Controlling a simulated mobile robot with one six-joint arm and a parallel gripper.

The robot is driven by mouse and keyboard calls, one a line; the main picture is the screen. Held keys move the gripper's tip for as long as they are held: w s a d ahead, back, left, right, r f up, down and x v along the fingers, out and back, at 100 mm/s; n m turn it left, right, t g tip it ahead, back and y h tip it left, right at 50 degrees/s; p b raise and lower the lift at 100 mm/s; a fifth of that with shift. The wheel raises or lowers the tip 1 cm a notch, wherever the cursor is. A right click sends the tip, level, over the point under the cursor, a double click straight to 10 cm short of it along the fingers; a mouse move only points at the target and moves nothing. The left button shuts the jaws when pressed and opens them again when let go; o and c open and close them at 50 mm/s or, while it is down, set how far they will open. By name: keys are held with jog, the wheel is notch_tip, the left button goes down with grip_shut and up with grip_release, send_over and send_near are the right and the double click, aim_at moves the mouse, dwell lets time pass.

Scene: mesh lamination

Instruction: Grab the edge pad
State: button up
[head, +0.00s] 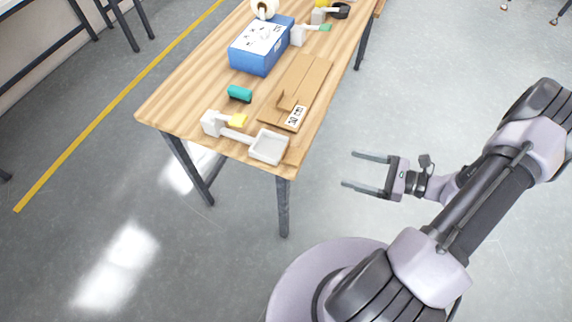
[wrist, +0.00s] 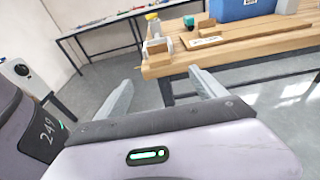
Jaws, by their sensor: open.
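My gripper (head: 350,168) is open and empty, held out over the floor to the right of the wooden table (head: 186,108). Its two fingers point toward the table, and they also show in the wrist view (wrist: 160,78). Small pad-like pieces lie on the table's near end: a teal block with a dark underside (head: 240,93) and a yellow block (head: 238,120) by a pale grey holder (head: 211,122). A green-tipped piece (head: 318,28) lies farther back. I cannot tell for certain which is the edge pad. The teal block (wrist: 189,21) also shows in the wrist view.
A shallow pale tray (head: 268,146) sits at the table's near corner. A flat cardboard piece (head: 305,82) with a label lies along the right edge. A blue box (head: 260,50) stands behind. The floor between gripper and table is clear.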

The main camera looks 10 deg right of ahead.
aim_at(297, 156)
jog(key=b+x, duration=0.2)
jog(key=x, duration=0.6)
jog(key=b+x, duration=0.3)
jog(key=x, duration=0.5)
jog(key=shift+a+f, duration=0.1)
jog(key=shift+f, duration=0.15)
jog(key=c, duration=1.6)
